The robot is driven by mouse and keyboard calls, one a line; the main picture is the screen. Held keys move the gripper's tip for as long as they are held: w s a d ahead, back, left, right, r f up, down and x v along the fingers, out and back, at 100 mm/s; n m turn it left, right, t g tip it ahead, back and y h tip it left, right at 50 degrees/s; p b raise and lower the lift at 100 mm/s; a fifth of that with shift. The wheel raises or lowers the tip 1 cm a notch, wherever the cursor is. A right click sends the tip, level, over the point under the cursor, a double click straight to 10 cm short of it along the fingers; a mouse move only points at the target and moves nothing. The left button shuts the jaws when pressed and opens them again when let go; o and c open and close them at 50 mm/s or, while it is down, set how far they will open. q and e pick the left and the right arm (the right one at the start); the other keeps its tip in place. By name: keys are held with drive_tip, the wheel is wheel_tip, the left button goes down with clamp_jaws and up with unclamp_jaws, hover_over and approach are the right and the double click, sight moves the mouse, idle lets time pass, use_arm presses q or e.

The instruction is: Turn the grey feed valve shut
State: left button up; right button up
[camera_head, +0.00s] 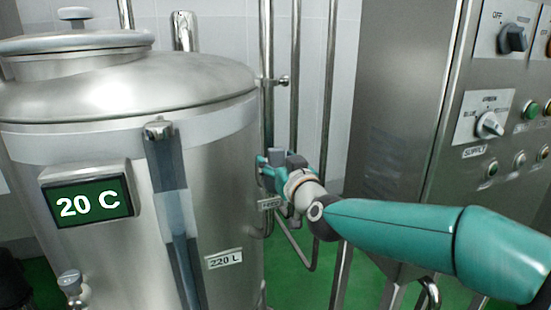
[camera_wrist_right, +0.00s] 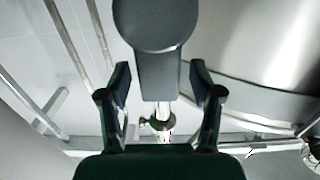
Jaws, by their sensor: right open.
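The grey feed valve (camera_head: 279,157) is on the pipework just right of the steel tank, above a small label reading FEED. In the right wrist view its grey handle (camera_wrist_right: 157,80) runs down from a round grey end. My right gripper (camera_head: 270,172) is at the valve and partly hides it. In the right wrist view the gripper (camera_wrist_right: 160,77) is open, with one finger on each side of the handle and a visible gap on both sides. My left gripper is not in view.
The steel tank (camera_head: 222,185) with a 20 C display (camera_head: 90,205) fills the left. A control cabinet (camera_head: 395,110) with knobs and buttons stands at right. Vertical pipes (camera_head: 295,70) rise behind the valve. Green floor shows below.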

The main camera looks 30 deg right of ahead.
drive_tip(key=shift+w+d, duration=0.1)
drive_tip(key=shift+w, duration=0.35)
drive_tip(key=shift+c, duration=0.2)
clamp_jaws()
